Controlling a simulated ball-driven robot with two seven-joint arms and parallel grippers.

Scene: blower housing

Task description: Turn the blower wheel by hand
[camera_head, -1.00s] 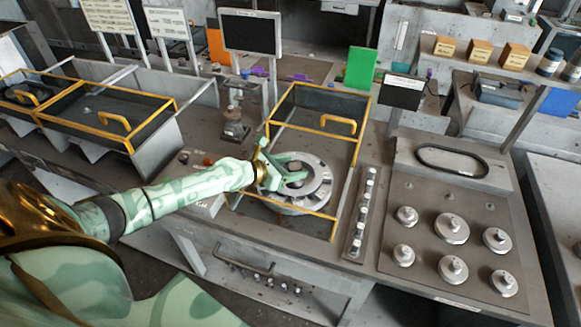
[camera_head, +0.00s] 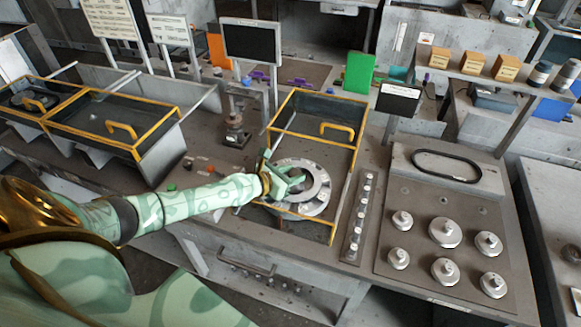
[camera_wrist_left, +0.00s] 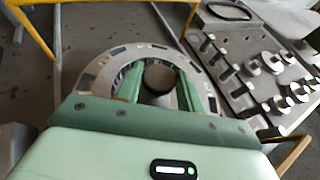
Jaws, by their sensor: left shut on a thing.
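The blower wheel (camera_head: 318,190) is a grey ring-shaped wheel with a round hub, lying flat inside the yellow-edged housing (camera_head: 334,234) in the head view. My left gripper (camera_head: 296,184) reaches over it from the left. In the left wrist view, the two green fingers (camera_wrist_left: 158,88) stand on either side of the dark round hub (camera_wrist_left: 160,77), and the ring (camera_wrist_left: 100,70) curves around them. The gripper is shut on the hub. It hides part of the wheel's middle and near left side. My right gripper is not in view.
A strip of several small knobs (camera_head: 358,222) runs just right of the housing. Farther right is a panel with several metal knobs (camera_head: 445,232) and a black belt loop (camera_head: 447,165). A small press-like stand (camera_head: 236,130) and a monitor (camera_head: 251,42) are behind my left arm.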

